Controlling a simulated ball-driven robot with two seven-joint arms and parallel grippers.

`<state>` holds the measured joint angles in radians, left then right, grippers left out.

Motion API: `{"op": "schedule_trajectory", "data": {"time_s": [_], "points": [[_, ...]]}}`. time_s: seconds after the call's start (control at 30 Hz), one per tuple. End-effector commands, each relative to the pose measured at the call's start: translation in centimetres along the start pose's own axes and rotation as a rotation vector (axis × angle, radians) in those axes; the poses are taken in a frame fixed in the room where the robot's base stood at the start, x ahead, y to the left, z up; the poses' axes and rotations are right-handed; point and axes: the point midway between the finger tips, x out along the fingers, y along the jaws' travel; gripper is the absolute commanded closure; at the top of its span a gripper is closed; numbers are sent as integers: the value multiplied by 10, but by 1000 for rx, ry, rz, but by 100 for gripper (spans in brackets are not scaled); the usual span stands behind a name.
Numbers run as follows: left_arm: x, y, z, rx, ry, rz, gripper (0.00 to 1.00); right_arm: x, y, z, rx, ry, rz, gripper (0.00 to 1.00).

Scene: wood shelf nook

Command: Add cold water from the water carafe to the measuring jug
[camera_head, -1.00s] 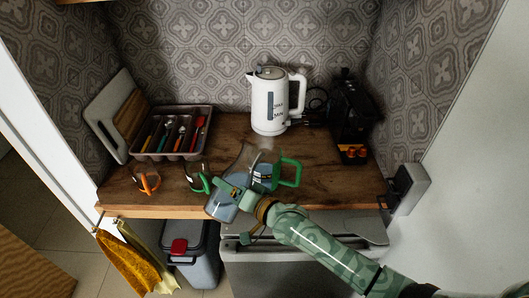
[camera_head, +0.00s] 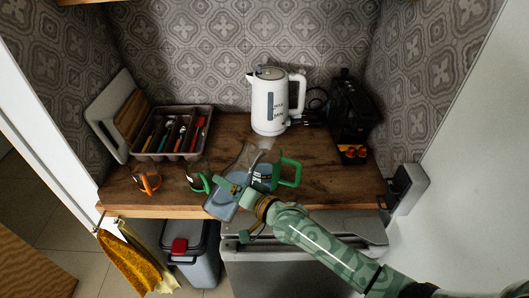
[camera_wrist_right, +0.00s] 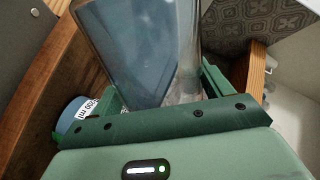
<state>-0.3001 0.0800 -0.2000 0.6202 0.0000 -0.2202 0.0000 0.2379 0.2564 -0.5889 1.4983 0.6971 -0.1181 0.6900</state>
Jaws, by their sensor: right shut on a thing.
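The water carafe (camera_head: 222,206) is clear glass with bluish water in it. It leans to the right at the counter's front edge, its narrower upper part beside the measuring jug. My right gripper (camera_head: 232,190) is shut on the carafe. In the right wrist view the carafe (camera_wrist_right: 140,50) fills the space beyond the jaws, its water line slanted. The measuring jug (camera_head: 263,172) is clear with a green handle on its right and stands on the counter behind the gripper. Its printed side (camera_wrist_right: 78,114) shows at lower left in the wrist view. Its water level is unclear. My left gripper is out of view.
A white kettle (camera_head: 269,105) stands behind the jug, and a black coffee machine (camera_head: 352,115) at right. A cutlery tray (camera_head: 146,150) is at left. An orange-handled cup (camera_head: 147,182) and a green-handled cup (camera_head: 197,180) stand left of the carafe. Bare wooden counter (camera_head: 335,185) lies right of the jug.

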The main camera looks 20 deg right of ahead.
Motion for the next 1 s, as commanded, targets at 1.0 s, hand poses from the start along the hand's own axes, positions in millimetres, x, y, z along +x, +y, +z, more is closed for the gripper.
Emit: {"op": "schedule_trajectory", "data": {"time_s": [1.0], "points": [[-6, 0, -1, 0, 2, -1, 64, -1, -9, -4, 61, -7, -4, 65]]}}
